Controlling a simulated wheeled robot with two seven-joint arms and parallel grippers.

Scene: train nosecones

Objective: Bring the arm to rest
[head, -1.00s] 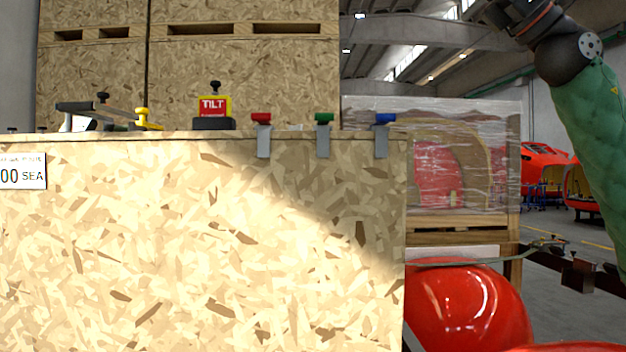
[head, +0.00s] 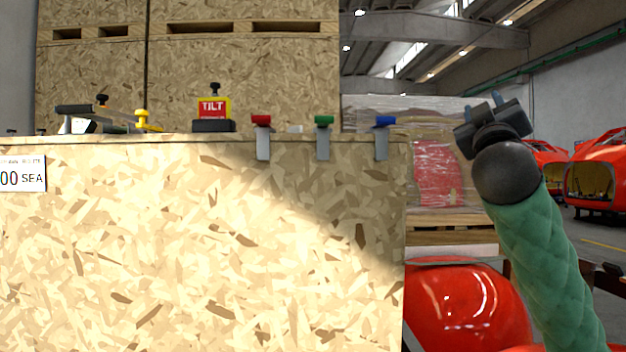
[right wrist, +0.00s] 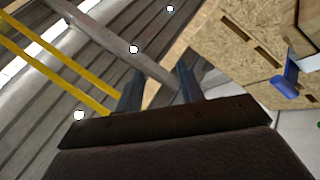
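My right arm rises at the right of the head view in its green padded sleeve. My right gripper (head: 483,106) is held up at its end, to the right of the big chipboard crate (head: 200,240) and apart from it. In the right wrist view the two fingers (right wrist: 158,76) stand apart with nothing between them, so it is open and empty. My left arm and gripper are not in view.
Clips with red (head: 261,120), green (head: 324,120) and blue (head: 385,121) tops sit on the crate's upper edge, beside a TILT indicator (head: 212,108) and a toggle clamp (head: 140,121). A glossy red nosecone (head: 465,305) lies below the arm. A wrapped crate (head: 437,165) stands behind.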

